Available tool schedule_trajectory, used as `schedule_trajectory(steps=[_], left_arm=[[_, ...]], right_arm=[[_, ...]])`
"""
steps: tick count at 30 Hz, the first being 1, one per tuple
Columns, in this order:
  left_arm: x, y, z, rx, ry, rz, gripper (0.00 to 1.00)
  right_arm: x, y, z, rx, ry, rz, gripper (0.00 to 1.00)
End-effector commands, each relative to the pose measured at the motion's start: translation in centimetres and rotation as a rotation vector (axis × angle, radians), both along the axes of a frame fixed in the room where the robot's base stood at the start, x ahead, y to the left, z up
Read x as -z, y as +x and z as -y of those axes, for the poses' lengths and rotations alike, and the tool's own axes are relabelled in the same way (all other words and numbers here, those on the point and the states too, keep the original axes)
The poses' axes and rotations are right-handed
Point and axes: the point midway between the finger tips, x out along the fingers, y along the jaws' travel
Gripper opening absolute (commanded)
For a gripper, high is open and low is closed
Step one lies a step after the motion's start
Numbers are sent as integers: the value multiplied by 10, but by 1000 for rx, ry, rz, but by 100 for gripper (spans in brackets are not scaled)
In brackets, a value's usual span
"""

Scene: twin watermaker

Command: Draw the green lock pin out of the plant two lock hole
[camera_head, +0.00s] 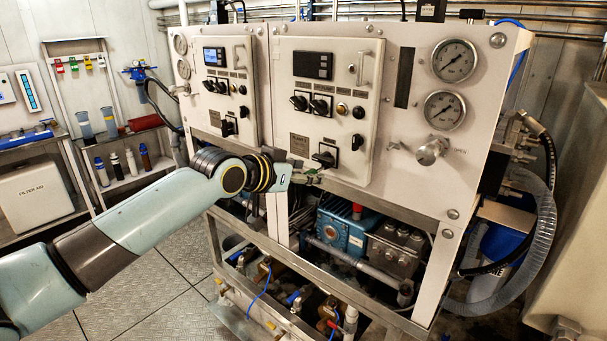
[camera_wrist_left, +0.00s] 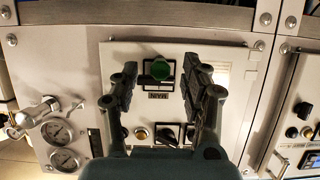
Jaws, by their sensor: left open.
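The green lock pin (camera_wrist_left: 158,69) shows as a round green head in the left wrist view, at the main switch of the plant two panel (camera_wrist_left: 180,104). The lock hole is hidden behind it. My left gripper (camera_wrist_left: 160,70) is open, with one dark finger on each side of the green head and gaps between. I cannot tell how far the head lies beyond the fingertips. In the head view my left gripper (camera_head: 307,173) is at the lower edge of the right-hand panel (camera_head: 330,110), just below its main switch (camera_head: 325,155). My right gripper is not in view.
Knobs and a display (camera_head: 312,66) sit on the panel above the gripper. Two gauges (camera_head: 454,60) and a valve handle (camera_head: 432,150) are to its right. A metal frame rail (camera_head: 380,200) and a blue pump (camera_head: 343,232) lie below. The floor at left is clear.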

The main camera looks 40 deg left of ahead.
Motion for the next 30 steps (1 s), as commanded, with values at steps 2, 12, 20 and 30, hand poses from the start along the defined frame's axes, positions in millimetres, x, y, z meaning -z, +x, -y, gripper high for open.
schedule_trajectory(steps=[2, 12, 20, 30], left_arm=[[0, 0, 0, 0, 0, 0, 46], [0, 0, 0, 0, 0, 0, 8], [0, 0, 0, 0, 0, 0, 6], [-2, -8, -1, -1, 1, -2, 0]], right_arm=[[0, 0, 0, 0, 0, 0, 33], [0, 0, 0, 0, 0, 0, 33], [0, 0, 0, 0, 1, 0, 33], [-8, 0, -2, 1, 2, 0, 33]])
